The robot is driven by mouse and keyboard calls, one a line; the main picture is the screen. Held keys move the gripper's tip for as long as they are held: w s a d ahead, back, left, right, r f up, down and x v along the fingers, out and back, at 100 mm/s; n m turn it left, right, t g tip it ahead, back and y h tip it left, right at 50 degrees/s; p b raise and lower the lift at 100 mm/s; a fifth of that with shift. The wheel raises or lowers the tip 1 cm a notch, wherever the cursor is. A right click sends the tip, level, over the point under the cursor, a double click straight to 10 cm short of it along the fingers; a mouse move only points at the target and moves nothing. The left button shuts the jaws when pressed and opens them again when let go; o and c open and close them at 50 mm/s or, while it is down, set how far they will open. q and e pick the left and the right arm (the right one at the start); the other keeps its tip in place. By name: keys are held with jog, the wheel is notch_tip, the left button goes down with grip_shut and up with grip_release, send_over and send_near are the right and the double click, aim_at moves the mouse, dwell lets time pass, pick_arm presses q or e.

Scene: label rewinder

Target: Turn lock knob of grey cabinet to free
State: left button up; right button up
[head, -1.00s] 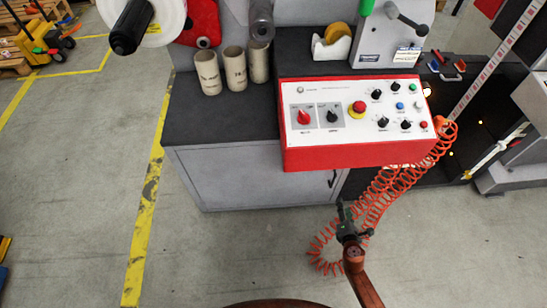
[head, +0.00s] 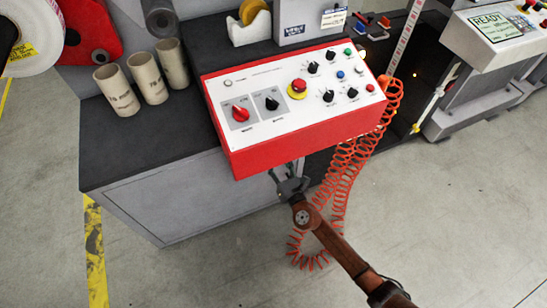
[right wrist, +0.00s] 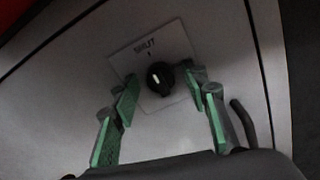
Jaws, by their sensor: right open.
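The lock knob (right wrist: 160,78) is a round black knob with a white mark, on a light square plate (right wrist: 176,47) lettered "SHUT" with a short tick. Its white mark points roughly towards that tick. The plate is on the grey cabinet's front (right wrist: 75,80). My right gripper (right wrist: 160,94) is open, its green-padded fingers on either side of the knob in the picture; I cannot tell whether they touch it. In the head view my right gripper (head: 290,182) is at the grey cabinet (head: 190,208), below the red control box, and the knob is hidden there. My left gripper is out of view.
The red control box (head: 300,95) overhangs the cabinet front just above my gripper. A coiled orange cable (head: 345,185) hangs close to my right arm. A dark handle (right wrist: 243,122) is right of the knob. Open floor (head: 450,220) lies to the right.

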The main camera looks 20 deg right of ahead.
jog(key=shift+w, duration=0.35)
jog(key=shift+c, duration=0.5)
grip_shut()
